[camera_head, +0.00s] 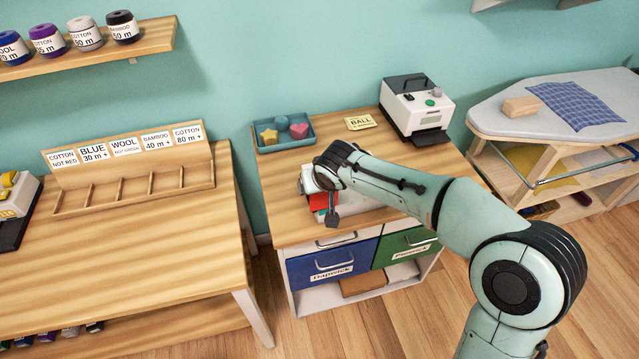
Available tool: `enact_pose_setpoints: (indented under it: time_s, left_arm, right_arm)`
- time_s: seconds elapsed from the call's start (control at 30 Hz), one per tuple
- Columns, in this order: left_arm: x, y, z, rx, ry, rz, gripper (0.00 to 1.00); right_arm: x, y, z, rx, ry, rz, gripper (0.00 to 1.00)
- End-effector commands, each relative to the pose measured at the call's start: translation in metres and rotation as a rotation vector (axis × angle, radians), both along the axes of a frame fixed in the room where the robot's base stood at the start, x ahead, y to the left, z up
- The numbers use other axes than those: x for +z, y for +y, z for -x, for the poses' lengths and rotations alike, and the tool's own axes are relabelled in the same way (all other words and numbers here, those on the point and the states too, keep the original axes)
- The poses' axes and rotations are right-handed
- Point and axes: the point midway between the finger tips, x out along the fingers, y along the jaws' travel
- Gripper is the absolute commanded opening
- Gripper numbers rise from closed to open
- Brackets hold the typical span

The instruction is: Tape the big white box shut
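My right arm reaches in from the right over the middle cabinet's wooden top (285,220). My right gripper (330,213) points down near the front of that top. Only part of a grey finger shows, and the wrist hides the rest, so I cannot tell if it is open or shut. A red object (321,201) with pale parts beside it is right at the gripper, partly hidden; I cannot tell whether it is held. A pale, flat thing shows under my forearm, mostly covered; I cannot tell if it is the big white box. No tape is clearly recognisable. My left gripper is not in view.
A blue tray (258,142) with small shapes, a yellow BALL card (360,122) and a white-and-black machine (412,100) stand behind my arm. A table with a labelled rack (130,205) is left, an ironing board (490,115) right. The top's left front is clear.

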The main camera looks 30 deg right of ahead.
Motion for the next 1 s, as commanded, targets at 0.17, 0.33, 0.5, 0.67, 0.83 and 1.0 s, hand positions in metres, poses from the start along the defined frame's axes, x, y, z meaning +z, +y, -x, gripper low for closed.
enact_pose_setpoints:
  time_s: [0.17,0.33,0.5,0.67,0.83,1.0]
  left_arm:
    - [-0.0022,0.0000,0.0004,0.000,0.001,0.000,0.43]
    - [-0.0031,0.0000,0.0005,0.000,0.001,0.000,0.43]
    - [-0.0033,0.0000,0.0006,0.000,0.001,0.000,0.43]
    - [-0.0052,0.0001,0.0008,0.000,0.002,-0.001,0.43]
    - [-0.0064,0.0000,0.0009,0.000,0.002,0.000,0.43]
    - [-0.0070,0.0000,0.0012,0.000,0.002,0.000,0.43]
  right_arm:
    - [-0.0010,0.0002,0.0004,0.000,0.003,-0.001,0.40]
    - [-0.0005,0.0000,0.0005,-0.001,0.003,0.000,0.40]
    - [-0.0004,0.0000,0.0005,-0.001,0.003,0.000,0.40]
    - [-0.0006,-0.0002,0.0004,-0.001,0.002,0.000,0.40]
    - [-0.0003,-0.0003,0.0004,-0.001,0.002,0.000,0.40]
    - [-0.0002,-0.0003,0.0003,-0.001,0.002,0.000,0.40]
